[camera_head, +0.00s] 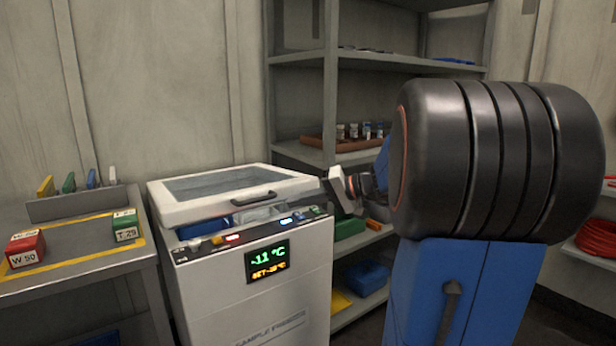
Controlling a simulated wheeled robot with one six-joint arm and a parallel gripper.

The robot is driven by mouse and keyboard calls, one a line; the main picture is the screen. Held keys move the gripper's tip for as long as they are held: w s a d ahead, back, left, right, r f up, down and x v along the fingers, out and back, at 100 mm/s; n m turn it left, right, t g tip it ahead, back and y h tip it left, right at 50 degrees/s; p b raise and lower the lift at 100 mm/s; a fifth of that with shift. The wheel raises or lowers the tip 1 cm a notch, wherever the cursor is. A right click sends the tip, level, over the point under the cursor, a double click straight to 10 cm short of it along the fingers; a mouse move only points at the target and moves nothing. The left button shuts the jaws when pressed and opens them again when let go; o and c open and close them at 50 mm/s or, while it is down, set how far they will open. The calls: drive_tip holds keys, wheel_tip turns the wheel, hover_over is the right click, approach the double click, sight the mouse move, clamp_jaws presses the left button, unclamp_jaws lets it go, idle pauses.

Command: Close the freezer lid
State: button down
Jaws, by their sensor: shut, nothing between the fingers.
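The white freezer (250,300) stands left of centre, with a lit display (268,261) reading about -11 °C on its front. Its lid (180,212) has a glass window and a dark handle (254,197). The lid is tilted, a little raised at the front; blue and clear items (205,226) show in the gap under its front edge. My gripper (334,192) is at the right of the lid, close to its right front corner. It is shut and empty. I cannot tell whether it touches the lid. My large dark arm joint hides what lies behind it.
A side table (75,290) on the left bears a red block (25,247), a green block (125,226) and a rack with coloured tabs (85,203). A grey shelf (300,100) with vials and bins stands behind. Red coiled hose (597,238) lies at far right.

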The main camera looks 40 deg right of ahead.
drive_tip(key=w+d+r+n+g+h, duration=0.3)
drive_tip(key=w+d+r+n+h, duration=0.15)
drive_tip(key=d+r, duration=0.25)
drive_tip(key=n+h, duration=0.1)
drive_tip(key=h, duration=0.3)
approach(303, 179)
drive_tip(key=shift+a+x, duration=0.2)
drive_tip(key=shift+x, duration=2.3)
drive_tip(key=shift+s, duration=0.1)
